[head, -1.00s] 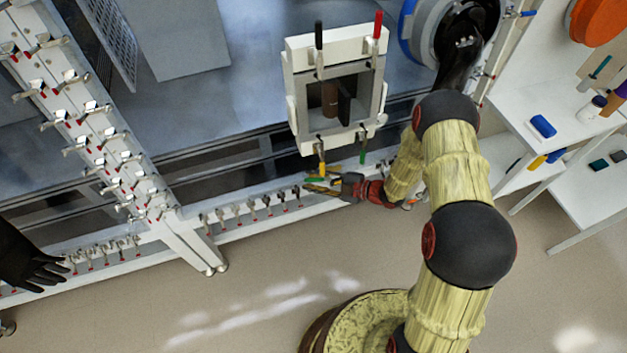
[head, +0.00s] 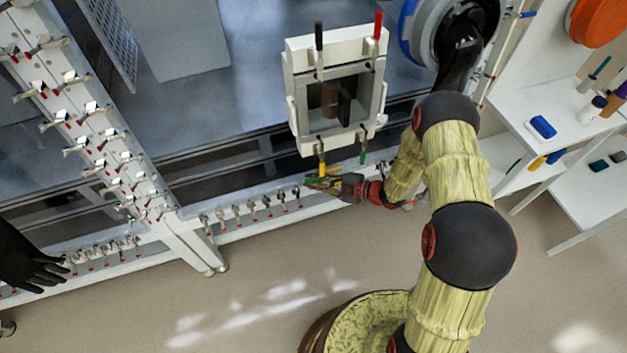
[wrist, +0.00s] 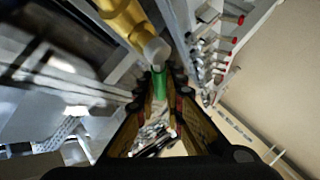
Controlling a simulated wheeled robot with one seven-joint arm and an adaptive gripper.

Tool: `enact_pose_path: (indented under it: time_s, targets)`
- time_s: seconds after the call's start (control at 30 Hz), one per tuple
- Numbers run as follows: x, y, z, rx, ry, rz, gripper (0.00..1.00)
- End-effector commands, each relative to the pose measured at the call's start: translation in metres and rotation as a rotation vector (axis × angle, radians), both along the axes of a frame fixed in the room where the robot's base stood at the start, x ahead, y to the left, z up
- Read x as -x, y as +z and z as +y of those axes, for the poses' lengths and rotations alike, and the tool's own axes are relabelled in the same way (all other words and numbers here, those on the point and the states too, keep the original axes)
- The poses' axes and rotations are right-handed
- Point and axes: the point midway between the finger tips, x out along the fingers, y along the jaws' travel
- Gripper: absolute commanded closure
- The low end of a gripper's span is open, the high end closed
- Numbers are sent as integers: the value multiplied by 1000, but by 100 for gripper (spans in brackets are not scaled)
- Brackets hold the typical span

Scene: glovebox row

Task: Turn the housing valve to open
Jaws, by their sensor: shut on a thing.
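The white housing (head: 300,90) is a square frame on the glovebox front with a dark opening. Black (head: 318,36) and red (head: 378,26) handles stand at its top, and yellow (head: 321,168) and green (head: 362,157) handles hang at its bottom. My gripper (head: 322,184) is just below the yellow handle. In the wrist view, my gripper (wrist: 160,98) has its fingertips closed on both sides of a small green piece (wrist: 159,84). The yellow handle (wrist: 122,18), with its pale end, is just beyond it. I cannot tell which part is the valve; the fingers partly hide the green piece.
A rail with a row of small red-tipped clamps (head: 252,209) runs left of my gripper. A black glove (head: 28,262) hangs at the far left. White shelves (head: 520,105) with small items stand at right. The floor (head: 270,310) in front is clear.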

Motion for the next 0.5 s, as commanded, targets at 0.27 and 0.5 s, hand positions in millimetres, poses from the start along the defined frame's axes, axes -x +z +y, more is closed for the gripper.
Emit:
enact_pose_path:
  time_s: [0.27,0.5]
  targets:
    - [0,0,0,0,-1,2,100]
    - [1,-2,2,55,7,-13,100]
